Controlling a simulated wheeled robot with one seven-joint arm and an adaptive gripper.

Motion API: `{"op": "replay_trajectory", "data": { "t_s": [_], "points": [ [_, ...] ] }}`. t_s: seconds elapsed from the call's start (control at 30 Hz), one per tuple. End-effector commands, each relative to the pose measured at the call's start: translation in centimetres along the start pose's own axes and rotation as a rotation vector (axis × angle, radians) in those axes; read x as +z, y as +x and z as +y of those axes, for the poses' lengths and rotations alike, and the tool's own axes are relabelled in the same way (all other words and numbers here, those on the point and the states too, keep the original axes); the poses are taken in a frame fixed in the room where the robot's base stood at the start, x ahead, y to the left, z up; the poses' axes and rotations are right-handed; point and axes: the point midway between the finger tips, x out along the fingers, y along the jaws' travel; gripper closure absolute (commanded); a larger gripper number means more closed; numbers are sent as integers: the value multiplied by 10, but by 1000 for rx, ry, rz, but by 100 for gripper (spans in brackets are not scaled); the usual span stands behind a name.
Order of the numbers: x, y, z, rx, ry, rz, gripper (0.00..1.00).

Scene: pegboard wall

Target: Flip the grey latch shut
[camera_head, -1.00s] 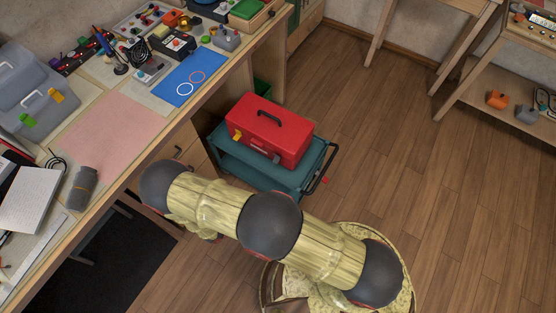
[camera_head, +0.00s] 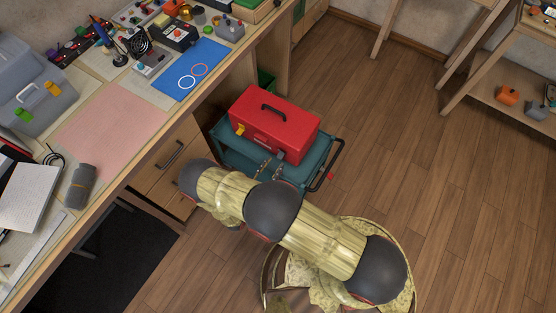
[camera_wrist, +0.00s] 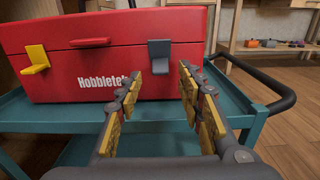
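The red toolbox (camera_wrist: 115,75) stands on a teal cart, its front facing my wrist camera. It also shows in the head view (camera_head: 285,128). The grey latch (camera_wrist: 159,50) is on the right part of its front, near the lid seam, with a narrower lower part below a wide plate. I cannot tell how far it stands out. A yellow latch (camera_wrist: 36,56) is on the left. My gripper (camera_wrist: 160,76) is open and empty, its fingers on either side of the grey latch in the wrist view, apart from the box. The fingers also show small in the head view (camera_head: 268,167).
The teal cart (camera_wrist: 60,110) has a dark handle (camera_wrist: 285,95) on its right. The workbench with a pink mat (camera_head: 110,130) and drawers (camera_head: 165,155) stands left of the cart. The wooden floor to the right is clear.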

Motion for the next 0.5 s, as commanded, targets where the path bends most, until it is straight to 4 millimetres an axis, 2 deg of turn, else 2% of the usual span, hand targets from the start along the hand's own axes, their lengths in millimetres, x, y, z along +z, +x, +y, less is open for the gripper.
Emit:
{"op": "replay_trajectory", "data": {
  "t_s": [0.2, 0.5],
  "points": [
    [-1, 28, -1, -3, 0, 0, 62],
    [0, 38, -1, -1, 0, 0, 62]
  ]
}}
